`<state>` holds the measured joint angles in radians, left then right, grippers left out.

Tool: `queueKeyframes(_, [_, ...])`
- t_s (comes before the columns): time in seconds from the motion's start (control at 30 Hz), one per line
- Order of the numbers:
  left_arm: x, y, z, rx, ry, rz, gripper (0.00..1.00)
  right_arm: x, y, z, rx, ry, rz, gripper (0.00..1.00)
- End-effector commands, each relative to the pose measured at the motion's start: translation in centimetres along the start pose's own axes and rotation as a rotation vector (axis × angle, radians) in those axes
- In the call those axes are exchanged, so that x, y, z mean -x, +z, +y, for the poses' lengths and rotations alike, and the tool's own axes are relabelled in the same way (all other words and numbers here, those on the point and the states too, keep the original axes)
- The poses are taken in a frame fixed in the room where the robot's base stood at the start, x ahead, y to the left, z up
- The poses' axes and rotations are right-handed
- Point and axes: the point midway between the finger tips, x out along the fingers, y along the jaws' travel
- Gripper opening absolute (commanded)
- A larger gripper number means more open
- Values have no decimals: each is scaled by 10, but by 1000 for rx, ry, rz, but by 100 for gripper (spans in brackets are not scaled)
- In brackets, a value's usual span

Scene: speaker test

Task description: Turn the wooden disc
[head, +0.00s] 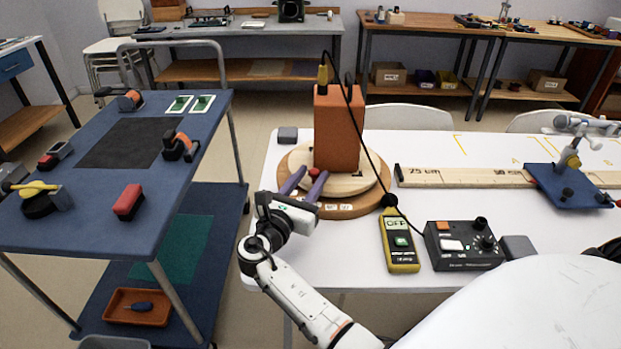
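The wooden disc (376,194) is a round pale wood plate on a wider brown round base (352,211), at the left end of the white table. A tall orange-brown speaker box (337,130) stands upright on it, with a cable at its top. A small red knob (314,172) is at the disc's near left edge.
On the white table (300,256) are a yellow meter (400,244), a black control box (463,245), a wooden ruler (460,177) and a blue-based stand (567,187). A cable hangs from the speaker towards the meter. A blue cart (90,215) stands left.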

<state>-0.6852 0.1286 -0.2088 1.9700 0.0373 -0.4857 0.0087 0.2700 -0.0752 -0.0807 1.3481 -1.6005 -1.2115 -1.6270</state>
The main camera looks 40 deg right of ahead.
Motion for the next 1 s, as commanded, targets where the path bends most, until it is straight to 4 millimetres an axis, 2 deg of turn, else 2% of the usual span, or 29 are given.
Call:
queueKeyframes(0.37, [1,-1,0,1,-1,-1,0,0,6,-1,-1,-2,-1,36])
queueKeyframes(0.47, [4,-3,0,2,-1,-1,0,0,19,0,-4,-2,-1,36])
queueKeyframes(0.8, [10,-4,-2,8,-6,-9,0,0,83,0,-4,-2,-2,36])
queueKeyframes(1.0, [11,-7,-4,10,-10,-2,0,0,99,0,-1,-1,0,36])
